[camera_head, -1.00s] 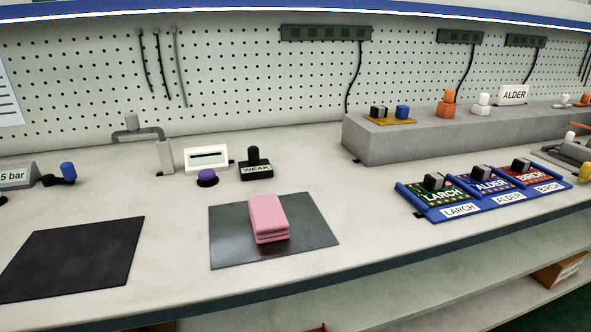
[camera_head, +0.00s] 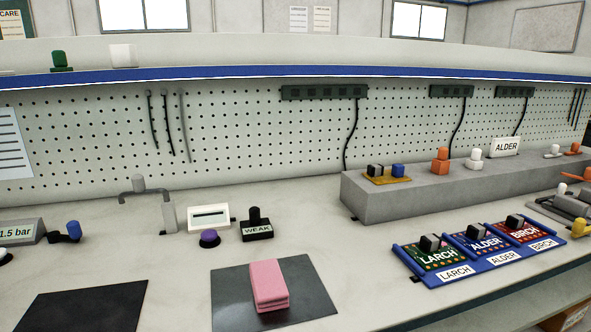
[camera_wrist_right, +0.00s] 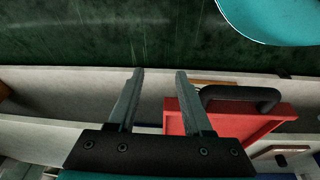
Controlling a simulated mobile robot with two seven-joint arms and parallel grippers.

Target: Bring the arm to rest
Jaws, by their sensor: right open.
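My right gripper (camera_wrist_right: 160,88) shows in the right wrist view with its two fingers apart and nothing between them. It is off the bench top, above a dark green floor and pale shelf edges. A red thing with a black handle (camera_wrist_right: 235,115) lies beyond and to the right of its fingers; I cannot tell the gap between them. Neither arm shows in the head view, and my left gripper is in no frame.
The bench holds a pink block (camera_head: 268,285) on a dark mat (camera_head: 320,305), a black mat (camera_head: 85,308) and a blue rack (camera_head: 415,275) with boards marked LARCH, ALDER and BIRCH. A grey raised ledge (camera_head: 430,185) runs along the back. Bare bench lies between the mats.

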